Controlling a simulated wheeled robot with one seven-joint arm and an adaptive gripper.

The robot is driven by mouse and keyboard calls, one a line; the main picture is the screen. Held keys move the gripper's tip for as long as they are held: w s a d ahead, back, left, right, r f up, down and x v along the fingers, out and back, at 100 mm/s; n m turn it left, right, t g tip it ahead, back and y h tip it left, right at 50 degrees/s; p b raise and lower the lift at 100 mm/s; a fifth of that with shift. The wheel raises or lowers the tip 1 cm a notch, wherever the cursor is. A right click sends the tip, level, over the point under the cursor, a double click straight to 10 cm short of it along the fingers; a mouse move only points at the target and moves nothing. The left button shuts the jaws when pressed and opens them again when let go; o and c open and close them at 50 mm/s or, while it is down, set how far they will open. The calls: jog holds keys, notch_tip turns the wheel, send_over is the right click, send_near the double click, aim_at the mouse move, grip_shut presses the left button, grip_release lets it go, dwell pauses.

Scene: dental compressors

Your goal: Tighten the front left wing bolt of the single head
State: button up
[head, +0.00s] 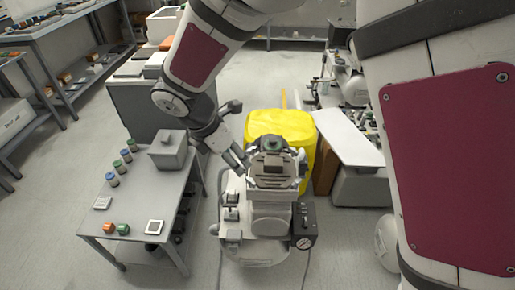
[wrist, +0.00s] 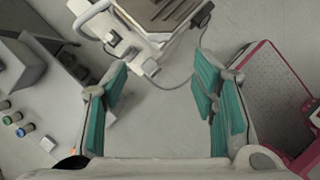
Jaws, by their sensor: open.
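The compressor (head: 257,222) stands on the floor in the middle of the head view. Its single head (head: 274,171) is the ribbed dark-and-light block on top, with a round green-and-dark part behind it. In the wrist view the head (wrist: 160,12) is at the top edge and partly cut off. I cannot make out the front left wing bolt in either view; it is too small or hidden. My gripper (head: 238,158) is just left of the head in the head view.
A grey table (head: 137,205) with a grey box (head: 168,150), jars and small parts stands on the left. A yellow-covered item (head: 285,124) is close behind the compressor. A black control box (head: 304,225) sits at its right. Cables lie on the floor. Open floor lies in front.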

aim_at(250, 180)
jog(key=b+x, duration=0.1)
jog(key=x, duration=1.3)
jog(key=shift+c, duration=0.5)
jog(key=c, duration=1.1)
